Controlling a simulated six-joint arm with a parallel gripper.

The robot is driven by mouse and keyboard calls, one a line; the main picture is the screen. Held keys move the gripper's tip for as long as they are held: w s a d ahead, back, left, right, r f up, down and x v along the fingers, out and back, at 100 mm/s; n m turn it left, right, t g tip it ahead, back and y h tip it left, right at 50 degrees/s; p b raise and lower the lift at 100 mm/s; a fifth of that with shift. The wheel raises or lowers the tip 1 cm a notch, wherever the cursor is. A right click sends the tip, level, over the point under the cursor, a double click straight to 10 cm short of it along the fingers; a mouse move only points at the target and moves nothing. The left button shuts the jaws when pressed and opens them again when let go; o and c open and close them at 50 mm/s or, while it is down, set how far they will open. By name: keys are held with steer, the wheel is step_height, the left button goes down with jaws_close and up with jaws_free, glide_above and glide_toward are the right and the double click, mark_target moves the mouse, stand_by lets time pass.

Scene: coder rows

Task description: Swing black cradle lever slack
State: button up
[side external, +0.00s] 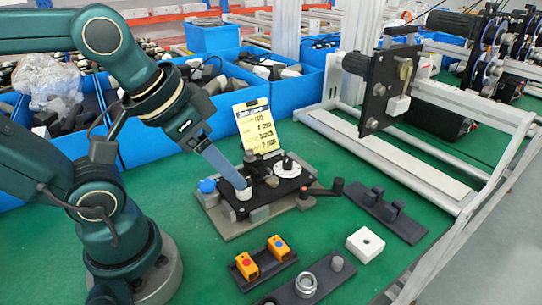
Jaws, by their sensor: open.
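A black-topped fixture (262,186) on a grey base plate stands in the middle of the green bench. A dark lever (322,191) with an upright black knob sticks out from its right side, with a small red part near its inner end. I take this as the black cradle lever, but cannot be sure. My gripper (240,184) reaches down from the upper left to the fixture's left part, beside a small whitish cylinder (243,193). It is open and apart from the lever. Its fingertips are small here, and whether they touch the cylinder cannot be told.
A blue knob (207,186) and a white dial (287,167) are on the fixture, with a yellow card (256,128) behind. In front lie an orange-block holder (263,262), a ring holder (306,285), a white block (365,245) and a dark two-post holder (392,214). Blue bins line the back.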

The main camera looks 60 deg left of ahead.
steer(key=a+f+n+g, duration=0.1)
steer(key=a+f+n, duration=0.1)
steer(key=a+n, duration=0.1)
steer(key=w+a+f+n+g, duration=0.1)
steer(key=a+f+n+g, duration=0.1)
steer(key=a, duration=0.3)
steer(key=w+a+f+n+g, duration=0.1)
steer(key=a+f+n+g, duration=0.1)
steer(key=a, duration=0.3)
steer(key=shift+a+f+n, duration=0.1)
steer(key=shift+f+n, duration=0.15)
steer(key=shift+n, duration=0.55)
steer(key=shift+s+a+f+n+g, duration=0.3)
steer(key=shift+a, duration=0.05)
steer(key=shift+f, duration=0.15)
